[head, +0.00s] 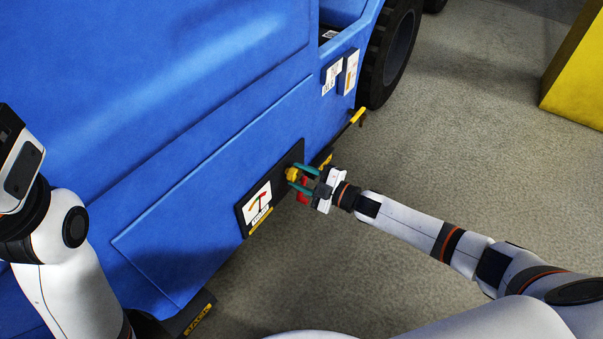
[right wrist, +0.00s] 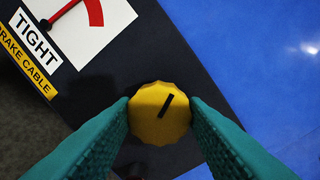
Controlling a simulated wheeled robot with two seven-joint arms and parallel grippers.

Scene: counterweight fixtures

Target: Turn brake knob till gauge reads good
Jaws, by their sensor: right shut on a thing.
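The yellow brake knob (head: 291,174) sits on a dark panel (head: 283,168) on the side of the blue vehicle. In the right wrist view the knob (right wrist: 150,124) is round and scalloped, with a slanted black mark pointing to the upper right. The teal fingers of my right gripper (right wrist: 160,108) are shut on it from both sides. The gauge (head: 257,203) is on the same panel, beside the knob. In the right wrist view the gauge (right wrist: 105,45) shows a red arc, part of a thin needle and a window reading TIGHT.
The blue vehicle body (head: 190,110) fills the left and middle. A red piece (head: 303,196) shows just below my right gripper. A black wheel (head: 392,50) is at the top, and a yellow block (head: 580,75) at the top right. The grey floor on the right is clear.

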